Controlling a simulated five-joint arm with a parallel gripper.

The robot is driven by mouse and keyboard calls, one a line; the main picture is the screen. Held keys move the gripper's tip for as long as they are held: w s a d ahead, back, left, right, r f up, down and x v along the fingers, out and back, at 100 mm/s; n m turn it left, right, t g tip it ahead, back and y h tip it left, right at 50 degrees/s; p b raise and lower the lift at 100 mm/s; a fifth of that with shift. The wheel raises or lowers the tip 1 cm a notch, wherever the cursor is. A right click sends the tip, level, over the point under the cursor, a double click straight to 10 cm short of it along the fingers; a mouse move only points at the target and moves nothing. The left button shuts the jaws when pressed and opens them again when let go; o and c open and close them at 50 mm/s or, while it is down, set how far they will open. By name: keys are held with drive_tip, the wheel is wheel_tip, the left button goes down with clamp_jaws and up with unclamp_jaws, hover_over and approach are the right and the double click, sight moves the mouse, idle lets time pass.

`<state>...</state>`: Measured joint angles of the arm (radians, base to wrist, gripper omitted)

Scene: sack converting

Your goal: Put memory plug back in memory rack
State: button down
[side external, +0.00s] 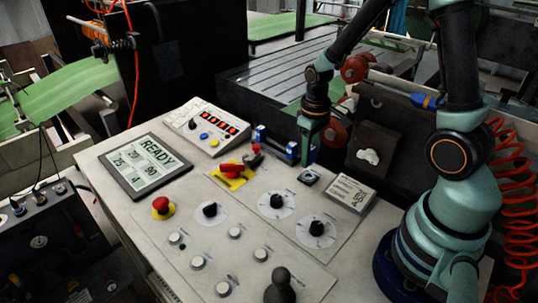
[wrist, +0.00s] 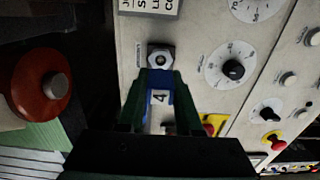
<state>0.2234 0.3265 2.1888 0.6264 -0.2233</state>
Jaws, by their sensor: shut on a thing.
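My gripper (side external: 307,148) is shut on a blue memory plug with a white label reading 4, seen in the wrist view (wrist: 159,97) between the two dark green fingers (wrist: 158,112). In the side view my gripper is over the back of the console, at the right end of a low rack (side external: 275,143) with blue parts in it. The fingers hide most of the held plug there, and I cannot tell whether it touches the rack. A dark square socket with a round centre (side external: 308,178) lies just in front of my gripper; it also shows in the wrist view (wrist: 161,57).
A red handle on a yellow plate (side external: 232,171) is left of the rack. Dials (side external: 276,202), a READY display (side external: 145,165), a red stop button (side external: 161,205) and a black knob (side external: 281,286) stand on the console. A small sign (side external: 350,193) is at right.

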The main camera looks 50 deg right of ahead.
drive_tip(key=w+r, duration=0.2)
drive_tip(key=w, duration=0.1)
drive_tip(key=w+d+r, duration=0.1)
drive_tip(key=w+r, duration=0.4)
drive_tip(key=shift+w+d+r, duration=0.15)
drive_tip(key=shift+w+d, duration=0.25)
drive_tip(key=w+d+r, duration=0.1)
drive_tip(key=w+r, duration=0.4)
drive_tip(key=r, duration=0.5)
drive_tip(key=f, duration=2)
drive_tip(key=shift+w, duration=0.2)
drive_tip(key=shift+f, duration=0.55)
drive_tip(key=c, duration=0.6)
unclamp_jaws()
